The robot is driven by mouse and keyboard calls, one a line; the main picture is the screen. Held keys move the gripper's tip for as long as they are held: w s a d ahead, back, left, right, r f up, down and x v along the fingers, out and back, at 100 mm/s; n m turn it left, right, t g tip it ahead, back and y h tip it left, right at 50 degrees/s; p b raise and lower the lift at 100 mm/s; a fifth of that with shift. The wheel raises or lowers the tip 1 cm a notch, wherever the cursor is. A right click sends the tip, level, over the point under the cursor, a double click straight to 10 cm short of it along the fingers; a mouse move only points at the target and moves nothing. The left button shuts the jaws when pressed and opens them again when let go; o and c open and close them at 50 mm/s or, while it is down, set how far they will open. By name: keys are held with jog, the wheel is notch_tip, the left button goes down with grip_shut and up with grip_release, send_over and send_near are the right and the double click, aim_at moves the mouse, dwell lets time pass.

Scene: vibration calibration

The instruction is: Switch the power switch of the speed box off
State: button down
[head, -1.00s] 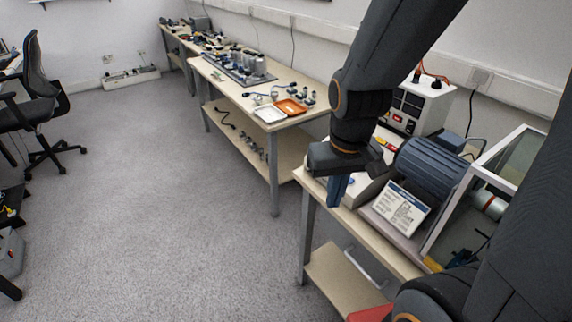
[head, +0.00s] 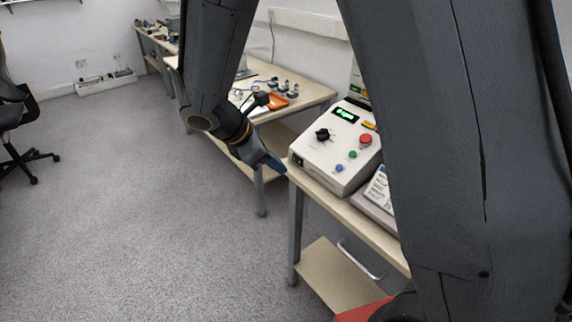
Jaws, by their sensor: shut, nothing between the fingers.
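The speed box (head: 329,163) is a cream box with a sloped top on the near bench. It has a lit green display (head: 345,115), a black knob (head: 323,134), a red button (head: 365,140), and green and blue buttons. A small black switch (head: 298,160) shows on its left front side; its position is too small to tell. My gripper (head: 279,168) is shut and empty, its blue tips just left of the box near that switch. I cannot tell whether the tips touch the box.
The bench (head: 350,216) has a lower shelf and a metal handle. My arm hides much of the bench's right side.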

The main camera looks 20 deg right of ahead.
jog(key=w+a+n+t+h+b, duration=0.1)
jog(key=w+a+n+t, duration=0.1)
jog(key=w+a+n, duration=0.2)
jog(key=shift+w+a+n+t+h, duration=0.2)
jog(key=shift+w+n+t+h, duration=0.15)
jog(key=shift+w, duration=0.55)
jog(key=shift+f, duration=0.1)
jog(key=p, duration=0.1)
send_near(294, 159)
notch_tip(294, 159, down, 3)
jog(key=shift+w+d+f+p, duration=0.15)
jog(key=shift+w+d+p, duration=0.1)
jog(key=shift+w+d, duration=0.25)
jog(key=shift+w+d+f+p, duration=0.1)
jog(key=shift+w+d+p, duration=0.15)
jog(key=shift+d, duration=0.45)
jog(key=shift+w+d+f+p, duration=0.2)
jog(key=shift+w+d, duration=0.2)
jog(key=shift+d, duration=0.15)
jog(key=shift+d, duration=0.15)
